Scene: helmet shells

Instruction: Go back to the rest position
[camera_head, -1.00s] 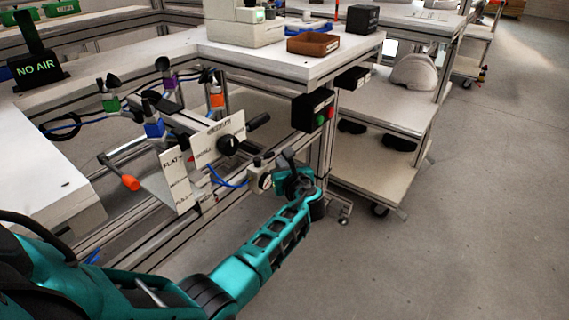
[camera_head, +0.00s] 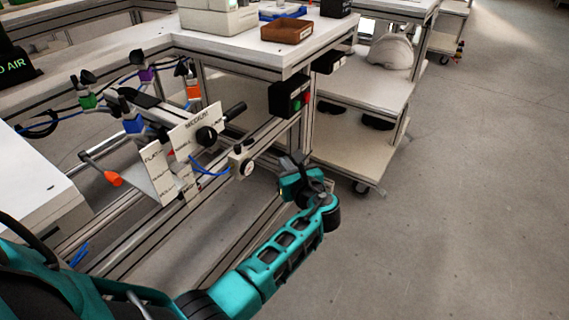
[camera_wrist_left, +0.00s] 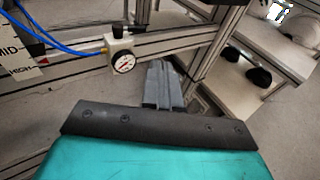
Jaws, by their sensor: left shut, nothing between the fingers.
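My left arm comes in from the lower left in the head view. Its left gripper (camera_head: 290,165) is at the arm's far end, in front of the workbench frame, with nothing held. In the left wrist view the gripper's grey fingers (camera_wrist_left: 163,86) are together and empty, beside a round pressure gauge (camera_wrist_left: 123,62). The fingers look apart from the gauge and the metal post. My right gripper is in neither view.
A workbench (camera_head: 265,52) bears a brown tray (camera_head: 287,31). Below its edge is a black box (camera_head: 290,97) with green and red buttons. A cart (camera_head: 345,150) holds a white helmet shell (camera_head: 391,51). Open floor (camera_head: 470,210) lies right.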

